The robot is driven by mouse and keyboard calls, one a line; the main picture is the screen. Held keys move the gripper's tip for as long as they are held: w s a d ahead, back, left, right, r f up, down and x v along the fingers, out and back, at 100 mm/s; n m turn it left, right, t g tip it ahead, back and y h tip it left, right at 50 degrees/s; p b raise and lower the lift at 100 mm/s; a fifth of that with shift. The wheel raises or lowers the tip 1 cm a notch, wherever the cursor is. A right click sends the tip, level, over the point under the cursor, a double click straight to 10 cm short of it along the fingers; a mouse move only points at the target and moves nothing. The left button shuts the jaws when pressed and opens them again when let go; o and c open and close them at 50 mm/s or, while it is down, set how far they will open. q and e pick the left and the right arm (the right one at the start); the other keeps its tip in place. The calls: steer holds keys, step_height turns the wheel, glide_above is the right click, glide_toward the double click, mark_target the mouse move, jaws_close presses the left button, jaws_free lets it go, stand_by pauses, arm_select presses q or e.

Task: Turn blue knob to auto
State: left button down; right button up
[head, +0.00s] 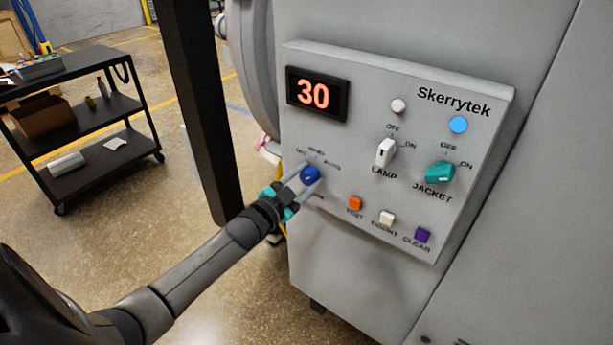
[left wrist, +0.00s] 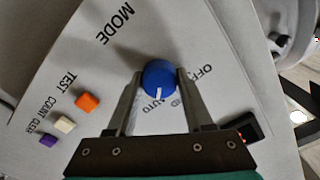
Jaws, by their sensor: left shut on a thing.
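The blue knob (head: 310,174) sits on the lower left of the grey control panel (head: 350,60). It also shows in the left wrist view (left wrist: 158,76). My left gripper (head: 307,179) is shut on the knob, with one finger on each side of it in the left wrist view (left wrist: 159,80). There the knob's white mark points down the picture, roughly at the AUTO label (left wrist: 153,112). The MODE label (left wrist: 116,25) and an OFF label are near it; another label is partly hidden by a finger. My right gripper is not in view.
Orange (head: 355,203), white (head: 387,218) and purple (head: 423,235) buttons lie right of the knob. A white lamp knob (head: 385,152) and teal jacket knob (head: 439,172) are above them. The display (head: 317,94) reads 30. A dark post (head: 200,110) stands left of the panel.

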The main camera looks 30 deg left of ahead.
arm_select(q)
steer(key=shift+m, duration=0.4)
steer(key=shift+c, duration=1.5)
jaws_free()
steer(key=s+a, duration=0.1)
steer(key=s, duration=1.4)
steer(key=shift+a, duration=0.1)
